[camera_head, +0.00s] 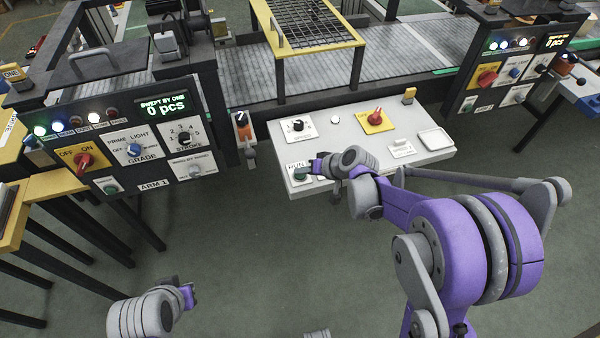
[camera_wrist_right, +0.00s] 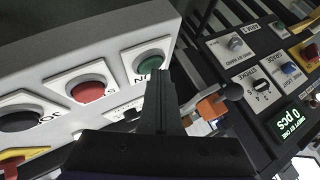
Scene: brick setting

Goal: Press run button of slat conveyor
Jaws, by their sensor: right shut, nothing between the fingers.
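The green run button (camera_head: 300,173) sits on a white plate marked RUN at the front left corner of the light grey sloped control panel (camera_head: 345,148). The green button also shows in the right wrist view (camera_wrist_right: 152,65), uncovered, its label partly hidden by my fingers. My right gripper (camera_head: 314,165) is shut and empty, its tips close beside this button. In the right wrist view its fingers (camera_wrist_right: 165,75) reach the edge of the button's plate; I cannot tell whether they touch. My left gripper (camera_head: 188,294) is low at the left, far from the panel; its fingers are unclear.
A red button (camera_wrist_right: 88,92) and a black button (camera_wrist_right: 18,122) are in line with the green one. A dark control box (camera_head: 150,140) stands left, with an orange-handled part (camera_head: 242,128) between.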

